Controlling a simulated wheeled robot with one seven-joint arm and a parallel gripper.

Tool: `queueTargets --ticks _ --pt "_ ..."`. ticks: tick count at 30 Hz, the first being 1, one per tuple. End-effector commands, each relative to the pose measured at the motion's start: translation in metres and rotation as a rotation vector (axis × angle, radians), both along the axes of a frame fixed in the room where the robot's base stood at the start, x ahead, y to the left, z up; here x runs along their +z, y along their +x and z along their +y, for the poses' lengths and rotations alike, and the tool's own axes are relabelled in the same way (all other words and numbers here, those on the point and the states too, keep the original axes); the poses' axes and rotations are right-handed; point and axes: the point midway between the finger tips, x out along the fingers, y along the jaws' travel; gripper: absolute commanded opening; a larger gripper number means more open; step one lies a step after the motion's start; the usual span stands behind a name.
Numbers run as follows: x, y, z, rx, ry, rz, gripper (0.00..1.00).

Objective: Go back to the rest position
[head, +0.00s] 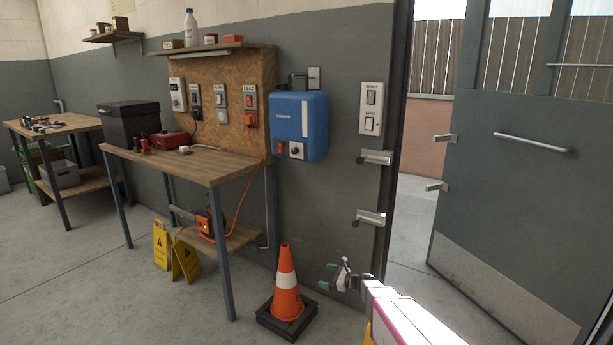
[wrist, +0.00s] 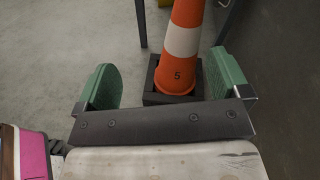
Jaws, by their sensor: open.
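My gripper (head: 338,277) is at the lower middle of the head view, just right of the traffic cone. Its two green fingers are apart with nothing between them; they also show in the wrist view (wrist: 166,84). The orange and white traffic cone (head: 286,285) stands upright on a dark square base. In the wrist view the cone (wrist: 181,40), marked 5, stands beyond the open fingers. My arm comes in from the lower right of the head view.
A wooden workbench (head: 190,162) stands left of the cone, with yellow floor signs (head: 185,262) by its legs. A blue box (head: 300,125) and a switch panel (head: 371,109) hang on the grey wall. A grey door (head: 510,170) stands open at the right.

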Motion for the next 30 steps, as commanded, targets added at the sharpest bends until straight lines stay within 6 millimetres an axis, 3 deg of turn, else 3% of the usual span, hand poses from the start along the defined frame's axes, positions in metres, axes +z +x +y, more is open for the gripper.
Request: queueTargets --ticks 8,14,20,24,30 --pt "0.022 -0.052 0.012 0.183 -0.267 -0.139 0.94" --pt "0.043 -0.115 0.01 0.44 -0.588 -0.314 0.94" --pt "0.064 -0.178 -0.013 0.759 -0.92 -0.491 0.94" --pt "0.082 -0.218 -0.039 1.003 -1.132 -0.595 0.94" --pt "0.109 -0.257 -0.077 1.311 -1.358 -0.684 0.94"
